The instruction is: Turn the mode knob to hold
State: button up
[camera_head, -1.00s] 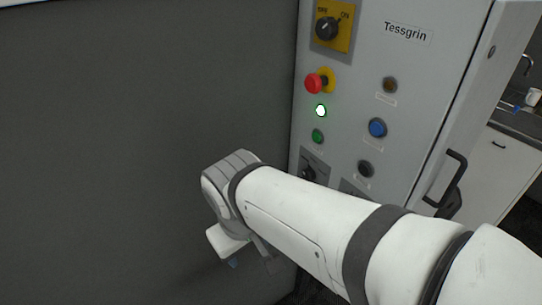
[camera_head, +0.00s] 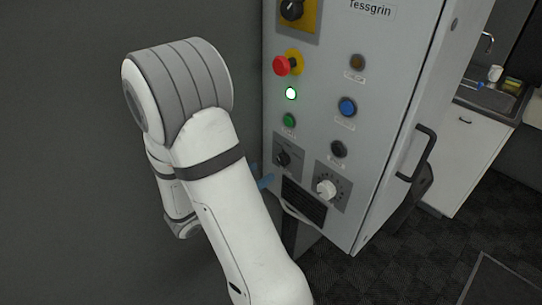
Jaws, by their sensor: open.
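A small black knob (camera_head: 283,158) sits on a dark grey plate low on the left of the grey control cabinet. It looks like the mode knob, but its markings are too small to read, so I cannot tell its setting. My gripper (camera_head: 260,176) is mostly hidden behind my arm. Its blue fingertips show at the cabinet's left edge, just below and left of the black knob. They are open, and nothing shows between them. I cannot tell how far they stand from the panel.
A white dial (camera_head: 326,188) is right of the black knob, above a dark vent (camera_head: 303,200). A black handle (camera_head: 420,153) juts out at right.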

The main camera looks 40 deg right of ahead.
aim_at(280, 160)
jog(key=d, duration=0.2)
jog(key=d+p, duration=0.1)
jog(key=d, duration=0.2)
jog(key=d+p, duration=0.1)
jog(key=d, duration=0.1)
jog(key=shift+w+d, duration=0.3)
